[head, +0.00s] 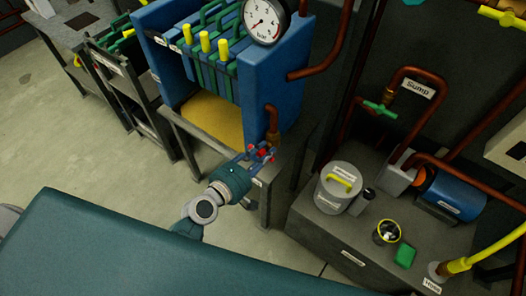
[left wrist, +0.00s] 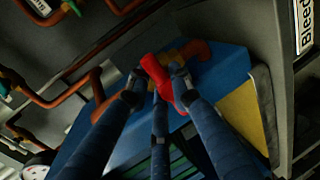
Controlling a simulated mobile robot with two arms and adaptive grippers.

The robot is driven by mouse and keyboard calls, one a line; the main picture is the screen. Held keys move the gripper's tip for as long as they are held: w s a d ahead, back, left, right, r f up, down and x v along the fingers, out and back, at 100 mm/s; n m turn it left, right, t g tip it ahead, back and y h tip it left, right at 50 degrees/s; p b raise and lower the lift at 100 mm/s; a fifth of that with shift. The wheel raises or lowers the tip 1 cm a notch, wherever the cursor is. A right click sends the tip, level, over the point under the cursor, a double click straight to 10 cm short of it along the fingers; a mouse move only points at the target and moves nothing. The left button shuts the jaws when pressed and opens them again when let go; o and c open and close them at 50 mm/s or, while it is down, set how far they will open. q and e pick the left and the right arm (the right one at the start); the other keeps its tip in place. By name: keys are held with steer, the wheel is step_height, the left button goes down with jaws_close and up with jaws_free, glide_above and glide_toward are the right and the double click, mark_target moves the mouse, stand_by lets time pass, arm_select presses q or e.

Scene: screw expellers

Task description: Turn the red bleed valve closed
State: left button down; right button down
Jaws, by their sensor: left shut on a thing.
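The red bleed valve handle (left wrist: 158,77) shows in the left wrist view, on a copper-coloured fitting (left wrist: 195,50) at the blue press frame. My left gripper (left wrist: 157,84) has its blue fingers closed around the red handle. In the head view my left gripper (head: 259,155) is at the front right corner of the blue press (head: 262,90), just below the copper pipe stub. Only small bits of red show between the fingers there. A "Bleed" label (left wrist: 303,25) shows at the upper right of the left wrist view. My right gripper is not in view.
A pressure gauge (head: 266,20) sits on top of the press. Open floor (head: 60,120) lies at the left.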

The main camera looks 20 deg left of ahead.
arm_select(q)
steer(key=shift+s+d+f, duration=0.2)
steer(key=shift+d+f, duration=0.05)
steer(key=shift+d, duration=0.05)
steer(key=c, duration=1.6)
jaws_free()
steer(key=shift+r, duration=0.1)
steer(key=shift+w, duration=0.1)
steer(key=shift+s+a, duration=0.25)
steer(key=shift+s, duration=0.05)
steer(key=v, duration=1.1)
steer(key=shift+s+d+r, duration=0.1)
steer(key=shift+s+d, duration=0.05)
steer(key=shift+s, duration=0.1)
